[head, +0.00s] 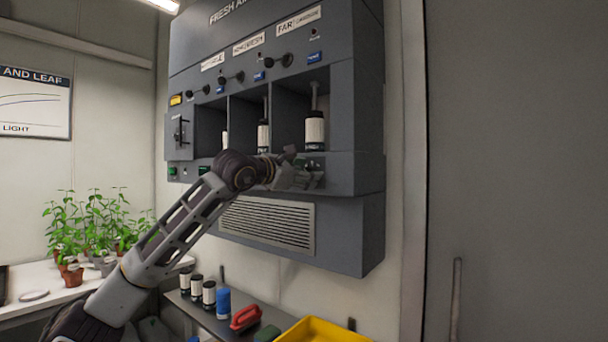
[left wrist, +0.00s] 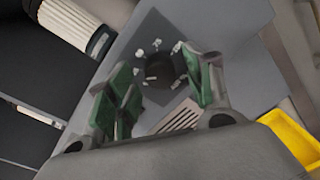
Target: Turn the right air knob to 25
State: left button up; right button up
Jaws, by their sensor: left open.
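The right air knob (left wrist: 160,70) is a dark round knob on a dark square plate with white marks around it. The marks are too small to read, and I cannot tell its setting. My left gripper (head: 304,176) is at the lower front of the grey cabinet, below the right-hand bay, and hides the knob in the head view. In the left wrist view the left gripper (left wrist: 157,72) is open, with a green finger on each side of the knob. I cannot tell whether the fingers touch it. My right gripper is not in view.
The grey cabinet (head: 366,120) has three bays with white-and-black cylinders (head: 314,131) and a vent grille (head: 268,222) below. A shelf underneath holds several small containers, a red-handled item (head: 245,317) and a yellow tray (head: 322,332). Potted plants (head: 95,225) stand at left.

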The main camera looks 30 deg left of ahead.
pick_arm(q)
jog(key=shift+s, duration=0.1)
jog(key=s+a, duration=0.1)
jog(key=s, duration=1)
jog(key=shift+s+a+r, duration=0.2)
jog(key=shift+s, duration=0.1)
dwell(0.7)
dwell(0.7)
